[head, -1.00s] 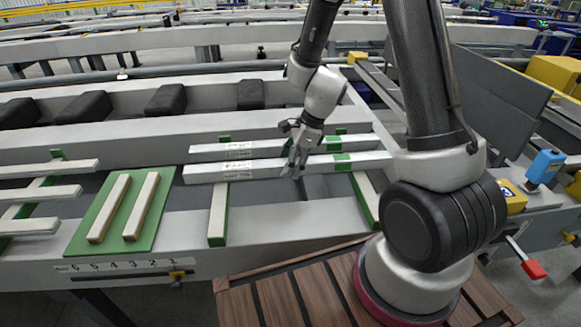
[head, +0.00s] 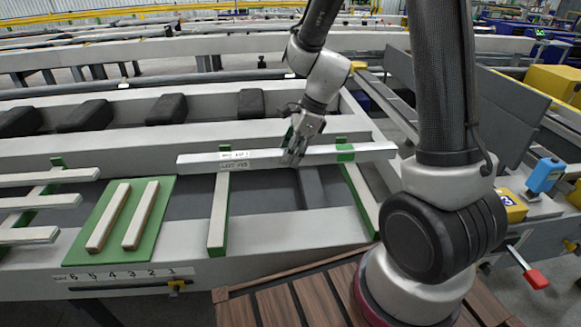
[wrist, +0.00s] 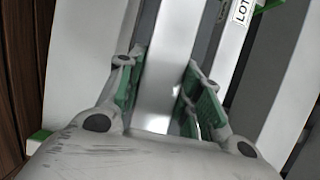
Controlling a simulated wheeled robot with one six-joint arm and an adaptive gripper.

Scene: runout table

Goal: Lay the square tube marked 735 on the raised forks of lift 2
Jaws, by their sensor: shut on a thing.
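A long pale square tube (head: 265,157) lies crosswise in the head view, with white labels near its left end; the lower label seems to read LOT 735, but it is small. My gripper (head: 295,152) is shut on this tube right of its middle. In the wrist view the tube (wrist: 168,65) runs between the green-padded fingers (wrist: 160,100). Another tube with a LOT label (wrist: 241,12) lies beside it in the wrist view; the held tube hides it in the head view. Two green-edged forks (head: 219,212) (head: 362,195) show below the held tube. I cannot tell which lift they belong to.
A green board (head: 156,205) with two short bars lies left of the forks. Several pale bars (head: 40,207) rest at the far left. Dark blocks (head: 166,109) stand along the rear. A numbered strip (head: 125,275) marks the front edge. A red-ended lever (head: 535,279) sticks out at right.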

